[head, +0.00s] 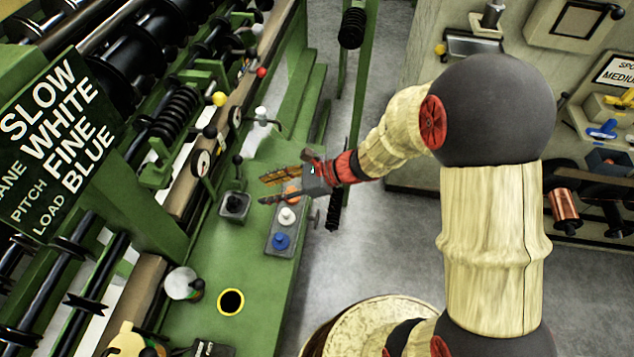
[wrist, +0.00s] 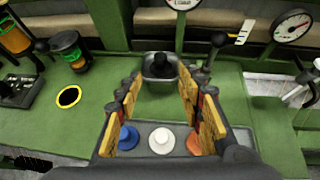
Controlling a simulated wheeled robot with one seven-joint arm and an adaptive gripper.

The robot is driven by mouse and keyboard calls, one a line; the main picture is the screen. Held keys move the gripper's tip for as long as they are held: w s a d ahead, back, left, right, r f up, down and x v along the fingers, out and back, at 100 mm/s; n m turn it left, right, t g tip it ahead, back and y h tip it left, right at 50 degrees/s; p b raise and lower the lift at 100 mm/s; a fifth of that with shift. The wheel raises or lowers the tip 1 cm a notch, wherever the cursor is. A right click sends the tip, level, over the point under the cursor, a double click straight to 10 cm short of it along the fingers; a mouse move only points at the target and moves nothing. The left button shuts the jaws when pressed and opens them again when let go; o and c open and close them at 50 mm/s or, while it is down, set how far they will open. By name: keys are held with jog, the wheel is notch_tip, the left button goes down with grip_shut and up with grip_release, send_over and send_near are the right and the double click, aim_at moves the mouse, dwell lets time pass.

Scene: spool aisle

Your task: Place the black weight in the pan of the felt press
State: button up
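A black knobbed piece that looks like the black weight (wrist: 163,64) sits inside a small square grey pan (wrist: 148,80) on the green bench. In the head view the pan (head: 236,214) stands left of my gripper, with a dark shape (head: 234,203) inside. A black-knobbed lever (head: 237,161) rises beside the pan; I take this to be the felt press. My gripper (head: 263,190) is open and empty, its orange-padded fingers pointing at the pan. In the wrist view the weight shows beyond and between the fingertips (wrist: 161,84), apart from them.
A grey rack (head: 272,245) under my gripper holds a blue weight (head: 281,241), a white weight (head: 287,216) and an orange weight (head: 292,191). A yellow-rimmed hole (head: 231,302) and a can (head: 182,284) are nearer on the bench. Gauges (head: 201,164) and levers line the back.

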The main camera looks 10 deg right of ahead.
jog(key=s+d+r+n+g+h, duration=0.2)
jog(key=s+d+r+n+h, duration=0.25)
jog(key=s+r+n, duration=0.7)
jog(key=s+d+r+n+t+h, duration=0.2)
jog(key=s+d+r+n+h, duration=0.1)
jog(key=d, duration=0.5)
jog(key=s+d+r+n+t+h, duration=0.2)
jog(key=s+d+r+n+h, duration=0.2)
jog(key=d+n, duration=0.2)
jog(key=shift+d+r+n, duration=0.35)
jog(key=shift+d+r, duration=0.05)
jog(key=shift+d, duration=0.5)
jog(key=shift+s, duration=0.1)
jog(key=shift+c, duration=0.4)
